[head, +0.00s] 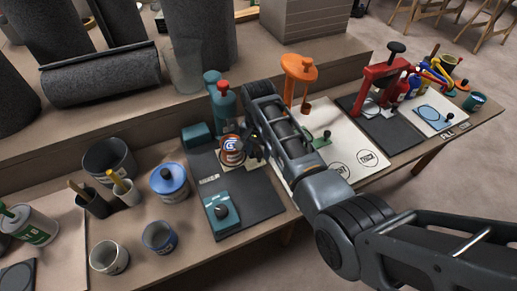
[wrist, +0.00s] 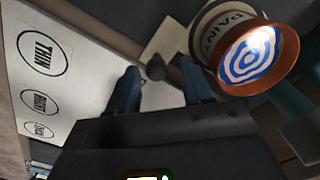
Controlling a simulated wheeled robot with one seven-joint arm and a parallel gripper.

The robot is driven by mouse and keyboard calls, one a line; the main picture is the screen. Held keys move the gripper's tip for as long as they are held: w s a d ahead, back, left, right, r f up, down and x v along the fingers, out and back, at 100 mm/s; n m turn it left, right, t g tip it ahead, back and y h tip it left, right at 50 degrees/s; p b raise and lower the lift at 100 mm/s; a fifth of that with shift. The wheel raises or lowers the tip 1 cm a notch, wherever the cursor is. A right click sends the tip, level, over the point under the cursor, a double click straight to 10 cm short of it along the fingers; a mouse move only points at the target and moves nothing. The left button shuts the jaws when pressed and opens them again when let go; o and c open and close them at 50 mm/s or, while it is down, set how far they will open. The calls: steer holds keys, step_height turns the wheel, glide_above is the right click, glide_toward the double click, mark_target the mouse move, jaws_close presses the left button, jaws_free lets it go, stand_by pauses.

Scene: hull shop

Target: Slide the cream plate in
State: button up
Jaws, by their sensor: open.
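The cream plate (wrist: 168,38) shows in the wrist view as a pale flat piece with a dark round knob (wrist: 155,68). It lies close beside a paint tin (wrist: 207,30); I cannot tell whether they touch. My gripper (wrist: 162,88) is open, with the knob between and slightly beyond its fingertips. Nothing is clamped. The copper-rimmed tin with a blue-and-white swirl (head: 232,150) stands just left of my gripper.
A blue-lidded tin (head: 168,180), cups and brushes stand left. A white board with printed circles (head: 350,150) and an orange press (head: 299,72) stand right. A red press (head: 378,85) is farther right.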

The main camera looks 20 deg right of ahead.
step_height(320, 180, up, 8)
steer(key=shift+f+p, duration=0.1)
steer(key=shift+p, duration=0.25)
stand_by(0.5)
